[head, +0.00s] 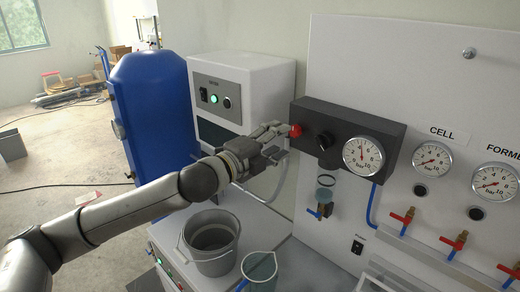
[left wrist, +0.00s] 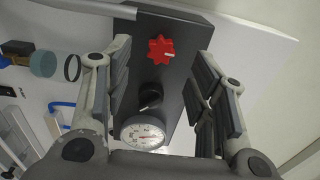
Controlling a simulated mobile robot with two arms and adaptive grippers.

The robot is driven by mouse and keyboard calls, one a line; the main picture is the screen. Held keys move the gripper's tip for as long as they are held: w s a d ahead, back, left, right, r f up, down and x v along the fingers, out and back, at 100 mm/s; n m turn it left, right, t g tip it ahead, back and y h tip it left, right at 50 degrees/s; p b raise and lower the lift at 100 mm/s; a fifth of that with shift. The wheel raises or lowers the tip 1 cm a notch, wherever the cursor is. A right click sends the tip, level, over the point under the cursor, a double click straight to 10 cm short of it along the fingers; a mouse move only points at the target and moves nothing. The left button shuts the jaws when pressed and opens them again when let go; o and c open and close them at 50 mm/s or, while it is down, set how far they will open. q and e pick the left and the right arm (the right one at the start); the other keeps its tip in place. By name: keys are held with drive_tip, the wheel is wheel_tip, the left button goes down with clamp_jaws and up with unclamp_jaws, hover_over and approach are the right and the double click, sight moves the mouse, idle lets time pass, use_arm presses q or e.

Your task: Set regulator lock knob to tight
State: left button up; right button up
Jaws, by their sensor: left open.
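A dark grey regulator block (head: 352,122) is fixed to the white panel. On its face are a red knob (head: 296,130), a black knob (head: 325,140) and a round gauge (head: 363,156). I cannot tell which knob is the lock. In the left wrist view the red knob (left wrist: 161,48) is star-shaped with a short white mark, and the black knob (left wrist: 150,97) lies between it and the gauge (left wrist: 143,134). My left gripper (head: 277,142) is open and empty, just left of the red knob in the head view. Its fingers (left wrist: 160,85) straddle the block's face from a distance. My right gripper is out of view.
A grey bucket (head: 211,242) and a clear beaker (head: 260,270) stand below my left arm. A white control box (head: 240,92) and a blue tank (head: 153,112) stand behind it. Gauges and red-handled valves (head: 402,217) line the panel to the right.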

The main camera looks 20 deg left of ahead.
use_arm(q)
drive_tip(key=v, duration=0.6)
drive_tip(key=shift+s, duration=0.3)
